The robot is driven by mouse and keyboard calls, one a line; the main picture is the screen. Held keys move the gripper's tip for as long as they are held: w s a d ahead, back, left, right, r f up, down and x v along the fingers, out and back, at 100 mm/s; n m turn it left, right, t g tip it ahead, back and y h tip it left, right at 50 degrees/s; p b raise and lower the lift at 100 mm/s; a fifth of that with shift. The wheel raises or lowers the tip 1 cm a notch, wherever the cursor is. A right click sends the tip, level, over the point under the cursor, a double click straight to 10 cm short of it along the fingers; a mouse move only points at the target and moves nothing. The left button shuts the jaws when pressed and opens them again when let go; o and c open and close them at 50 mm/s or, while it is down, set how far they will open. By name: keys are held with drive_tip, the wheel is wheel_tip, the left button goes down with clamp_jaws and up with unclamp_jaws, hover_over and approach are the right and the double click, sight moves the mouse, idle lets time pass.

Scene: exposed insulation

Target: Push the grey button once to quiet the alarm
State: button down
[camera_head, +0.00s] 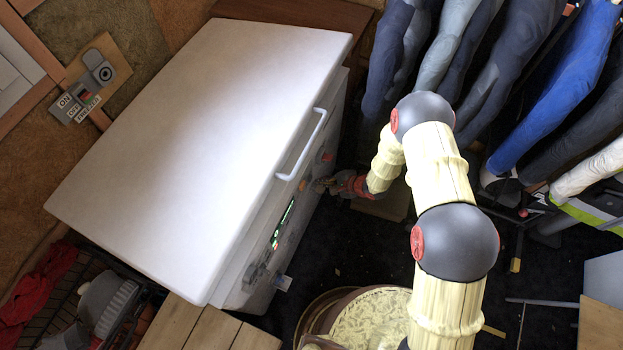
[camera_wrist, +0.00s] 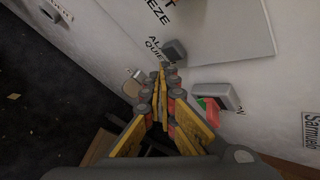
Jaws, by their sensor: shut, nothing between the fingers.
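The grey button (camera_wrist: 175,50) is a small dark grey block on the white freezer front, beside lettering that partly reads "ALARM QUIET" in the wrist view. My gripper (camera_wrist: 164,72) is shut and empty, its yellow and grey fingers pointing at the panel. Its tips appear just below the button in the picture; I cannot tell whether they touch it. In the head view my gripper (camera_head: 324,185) is at the front face of the white chest freezer (camera_head: 205,120), below the handle. The button cannot be made out there.
A grey rocker switch (camera_wrist: 218,97) with green and red parts sits right of my fingers. The freezer handle (camera_head: 302,145) juts out above my gripper. Hanging clothes (camera_head: 470,60) crowd the right. A round patterned seat (camera_head: 370,320) stands below my arm.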

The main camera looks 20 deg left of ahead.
drive_tip(key=shift+s+d+p, duration=0.2)
drive_tip(key=shift+d+p, duration=0.55)
drive_tip(key=shift+d, duration=1.75)
